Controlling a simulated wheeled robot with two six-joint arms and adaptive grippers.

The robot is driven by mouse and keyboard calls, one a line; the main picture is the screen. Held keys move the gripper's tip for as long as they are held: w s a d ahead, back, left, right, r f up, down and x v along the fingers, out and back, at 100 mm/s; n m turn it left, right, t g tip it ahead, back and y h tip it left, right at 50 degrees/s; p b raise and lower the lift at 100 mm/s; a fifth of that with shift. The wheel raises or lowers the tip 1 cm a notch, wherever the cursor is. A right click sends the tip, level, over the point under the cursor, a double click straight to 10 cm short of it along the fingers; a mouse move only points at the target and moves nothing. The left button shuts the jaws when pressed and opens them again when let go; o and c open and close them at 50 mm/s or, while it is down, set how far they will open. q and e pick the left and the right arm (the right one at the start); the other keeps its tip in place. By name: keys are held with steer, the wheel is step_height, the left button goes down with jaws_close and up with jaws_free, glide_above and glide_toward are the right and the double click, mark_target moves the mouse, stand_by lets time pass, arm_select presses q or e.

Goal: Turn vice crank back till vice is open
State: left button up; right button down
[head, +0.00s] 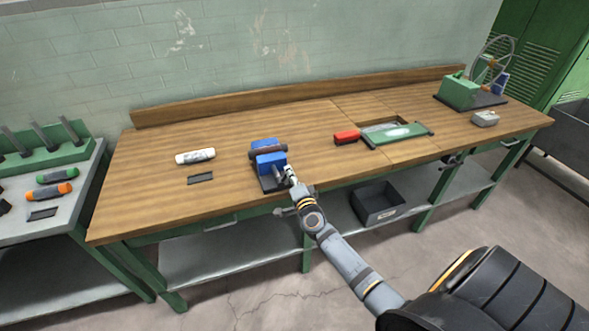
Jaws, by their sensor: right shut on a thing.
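The blue vice (266,156) stands near the front edge of the wooden workbench, left of its middle. A dark round bar or workpiece lies across between its blue jaws. My right gripper (289,174) is at the vice's front right side, where the crank (279,174) is. It is shut on what appears to be the crank; the gripper and arm hide most of the crank. The gap between the jaws is too small to judge exactly. My left gripper is not in view.
On the workbench (230,200) lie a white cylinder (195,156), a dark flat piece (200,178), a red block (346,137) and a green tray (398,133). A green machine (458,92) stands far right. A dark bin (378,204) sits on the lower shelf.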

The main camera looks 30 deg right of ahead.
steer(key=shift+w+a+f+n+p, duration=0.45)
steer(key=shift+a+n+p, duration=1.05)
steer(key=shift+n, duration=2.25)
steer(key=shift+w+a+f+n+p, duration=0.2)
steer(key=shift+a+f+n+p, duration=0.85)
steer(key=shift+n, duration=2.75)
steer(key=shift+w+a+f+n+p, duration=0.15)
steer(key=shift+w+a+n+p, duration=0.2)
steer(key=shift+a+n+p, duration=2.45)
steer(key=shift+d+n+b, duration=0.9)
steer(key=shift+d+n, duration=0.1)
steer(key=shift+n, duration=0.05)
